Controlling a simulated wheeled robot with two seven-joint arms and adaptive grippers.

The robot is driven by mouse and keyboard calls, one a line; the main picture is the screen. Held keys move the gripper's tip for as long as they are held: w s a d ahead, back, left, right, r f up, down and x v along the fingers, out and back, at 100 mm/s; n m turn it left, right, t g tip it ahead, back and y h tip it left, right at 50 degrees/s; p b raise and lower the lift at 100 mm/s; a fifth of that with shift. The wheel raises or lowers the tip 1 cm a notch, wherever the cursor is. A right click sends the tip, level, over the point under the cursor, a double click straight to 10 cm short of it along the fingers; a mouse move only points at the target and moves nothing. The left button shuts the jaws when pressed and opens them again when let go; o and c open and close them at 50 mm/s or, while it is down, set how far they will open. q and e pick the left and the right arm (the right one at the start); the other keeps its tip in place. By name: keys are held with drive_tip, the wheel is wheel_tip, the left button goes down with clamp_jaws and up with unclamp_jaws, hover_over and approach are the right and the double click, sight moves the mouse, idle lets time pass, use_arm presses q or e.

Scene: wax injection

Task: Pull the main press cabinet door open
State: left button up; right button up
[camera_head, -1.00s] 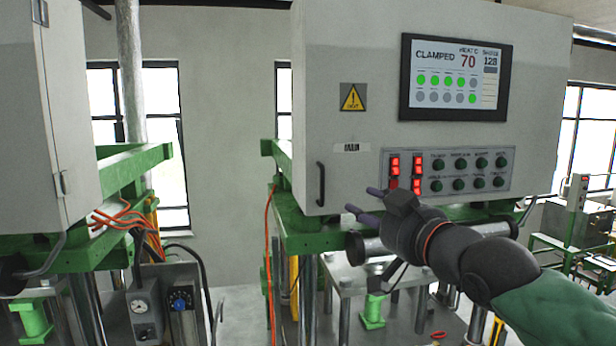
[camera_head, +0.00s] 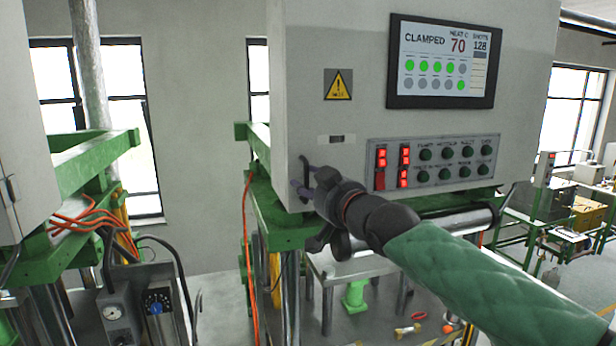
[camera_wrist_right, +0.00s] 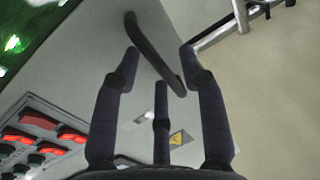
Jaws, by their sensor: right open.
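The main press cabinet door (camera_head: 300,60) is a large light-grey panel in the head view, and it looks shut. Its dark bar handle (camera_head: 305,171) is at the door's lower left, mostly hidden behind my right gripper (camera_head: 303,180). In the right wrist view the handle (camera_wrist_right: 152,50) runs diagonally just past the fingertips, partly between them. My right gripper (camera_wrist_right: 160,65) is open, its dark fingers spread around the handle's line. I cannot tell whether any finger touches it. My left gripper is not in view.
The door carries a screen (camera_head: 440,62) reading CLAMPED, a yellow warning sign (camera_head: 338,85) and a button panel (camera_head: 433,162). A green press frame (camera_head: 275,236) is below. Another grey cabinet (camera_head: 18,120) stands at the left, with a gap between them.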

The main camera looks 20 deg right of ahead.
drive_tip(key=shift+w+a, duration=0.2)
drive_tip(key=shift+w, duration=0.5)
drive_tip(key=shift+s, duration=0.15)
clamp_jaws()
drive_tip(key=shift+s, duration=0.1)
